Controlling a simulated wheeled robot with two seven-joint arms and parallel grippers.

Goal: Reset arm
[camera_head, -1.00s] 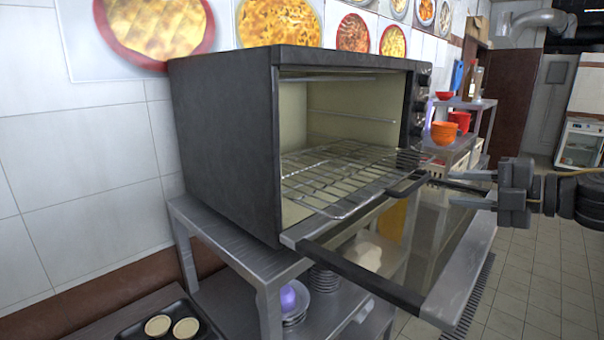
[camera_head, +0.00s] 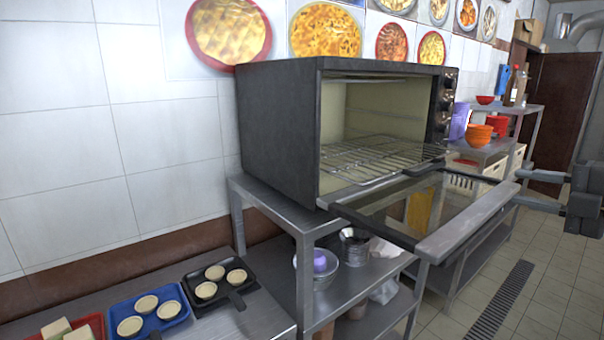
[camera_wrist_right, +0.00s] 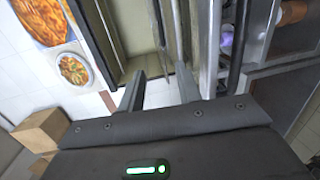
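My right gripper (camera_head: 522,189) is at the right edge of the head view, beside the far end of the oven door. Its two fingers are apart with nothing between them. In the right wrist view its fingers (camera_wrist_right: 160,85) are also spread and empty, with the oven behind them. The black oven (camera_head: 280,130) stands on a steel shelf, its door (camera_head: 470,225) folded down open. A wire rack (camera_head: 375,158) lies in the oven with nothing on it.
At the lower left are a black pan (camera_head: 238,297), a blue tray (camera_head: 180,315) and a red tray (camera_head: 97,322), holding small pale pieces. Orange bowls (camera_head: 480,135) stand on a shelf beyond the oven. The tiled floor (camera_head: 555,270) at right is open.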

